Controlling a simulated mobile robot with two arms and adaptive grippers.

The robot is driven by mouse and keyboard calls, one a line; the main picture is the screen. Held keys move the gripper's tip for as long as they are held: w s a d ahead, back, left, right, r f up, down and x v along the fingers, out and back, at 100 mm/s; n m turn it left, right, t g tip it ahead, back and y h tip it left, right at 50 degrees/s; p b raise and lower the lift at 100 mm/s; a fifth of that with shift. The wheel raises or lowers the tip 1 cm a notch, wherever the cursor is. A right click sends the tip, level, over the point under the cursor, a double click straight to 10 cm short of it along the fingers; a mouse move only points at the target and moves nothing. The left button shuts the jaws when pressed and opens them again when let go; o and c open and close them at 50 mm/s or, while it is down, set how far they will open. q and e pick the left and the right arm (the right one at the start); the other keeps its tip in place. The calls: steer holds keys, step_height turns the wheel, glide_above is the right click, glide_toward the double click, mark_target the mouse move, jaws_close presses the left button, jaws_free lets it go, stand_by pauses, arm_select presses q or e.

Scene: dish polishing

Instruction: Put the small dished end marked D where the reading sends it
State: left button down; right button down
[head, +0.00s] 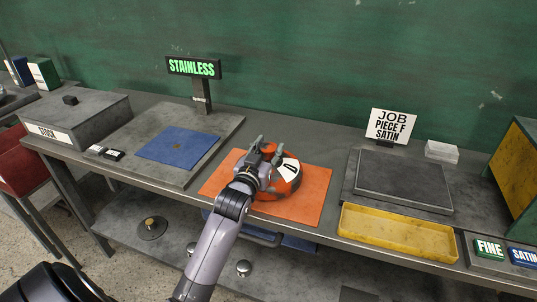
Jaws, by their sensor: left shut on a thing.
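My left gripper (262,158) is shut on the rim of a small round orange and grey dished piece (291,185). A white label on the piece carries one dark letter that could be a D, seen turned. The piece is over the orange mat (315,206); I cannot tell whether it touches it. A display (193,67) at the back reads STAINLESS in green. A job card (391,125) reads JOB PIECE F SATIN. My right gripper is not in view.
A blue mat (180,147) lies on a grey plate, left. A STOCK box (80,117) stands beyond it. A dark plate (404,181), an empty yellow tray (398,234), and FINE (489,247) and SATIN (523,255) buttons are on the right. A knobbed disc (152,228) sits below.

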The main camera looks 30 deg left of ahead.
arm_select(q)
steer(key=shift+f, duration=0.65)
steer(key=c, duration=1.4)
jaws_free()
steer(key=shift+f, duration=0.4)
steer(key=shift+c, duration=0.2)
steer(key=o, duration=0.5)
steer(key=shift+c, duration=0.2)
steer(key=shift+r, duration=0.1)
